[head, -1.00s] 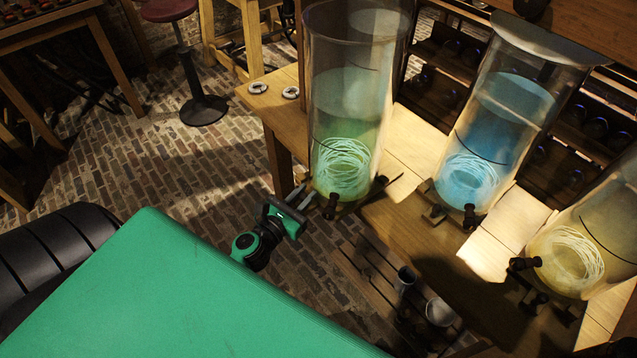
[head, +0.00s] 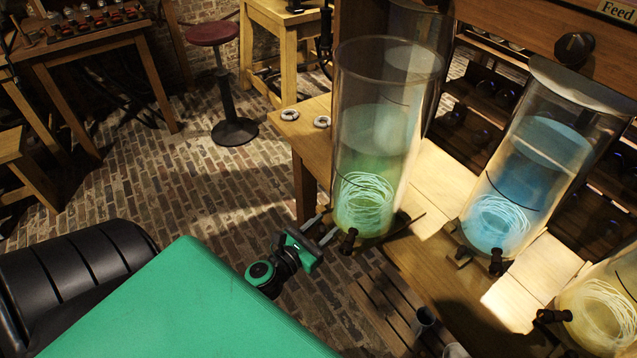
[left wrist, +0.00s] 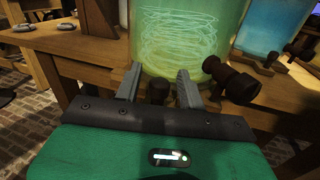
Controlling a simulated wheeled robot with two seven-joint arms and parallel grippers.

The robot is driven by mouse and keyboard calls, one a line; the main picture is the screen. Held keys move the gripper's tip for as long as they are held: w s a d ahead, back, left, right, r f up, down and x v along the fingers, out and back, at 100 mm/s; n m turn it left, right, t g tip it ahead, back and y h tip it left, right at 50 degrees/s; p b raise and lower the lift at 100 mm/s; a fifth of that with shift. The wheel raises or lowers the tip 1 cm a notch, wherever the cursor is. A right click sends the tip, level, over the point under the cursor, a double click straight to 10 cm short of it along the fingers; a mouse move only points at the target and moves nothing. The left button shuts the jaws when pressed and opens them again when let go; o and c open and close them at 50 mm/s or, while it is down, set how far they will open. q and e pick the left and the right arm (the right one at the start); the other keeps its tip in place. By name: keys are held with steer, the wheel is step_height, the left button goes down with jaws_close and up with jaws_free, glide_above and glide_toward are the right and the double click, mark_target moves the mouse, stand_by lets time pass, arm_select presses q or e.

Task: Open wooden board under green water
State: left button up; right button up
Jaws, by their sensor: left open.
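The glass jar of green water (head: 375,140) stands at the left end of the wooden bench, with a pale coil inside and a dark tap (head: 348,241) low at its front. It fills the top of the left wrist view (left wrist: 185,40). The wooden board (left wrist: 112,72) below it shows there as a wooden front edge, partly hidden by my gripper. My left gripper (head: 325,229) is open just in front of the jar's base. In the left wrist view a dark round knob (left wrist: 157,91) sits between its fingers; contact cannot be told. My right gripper is not in view.
A blue-water jar (head: 530,170) and a yellow-water jar (head: 605,315) stand further right on the bench. The jar's tap (left wrist: 230,82) is close to my right-hand finger. A slatted wooden rack (head: 385,310) lies low in front. Open brick floor (head: 190,190) is at left.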

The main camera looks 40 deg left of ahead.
arm_select(q)
steer(key=shift+s+f, duration=0.1)
steer(key=shift+s, duration=0.45)
steer(key=s+a+b, duration=0.1)
steer(key=s+b, duration=0.2)
steer(key=s, duration=0.9)
steer(key=shift+s+b, duration=0.35)
steer(key=shift+b, duration=0.05)
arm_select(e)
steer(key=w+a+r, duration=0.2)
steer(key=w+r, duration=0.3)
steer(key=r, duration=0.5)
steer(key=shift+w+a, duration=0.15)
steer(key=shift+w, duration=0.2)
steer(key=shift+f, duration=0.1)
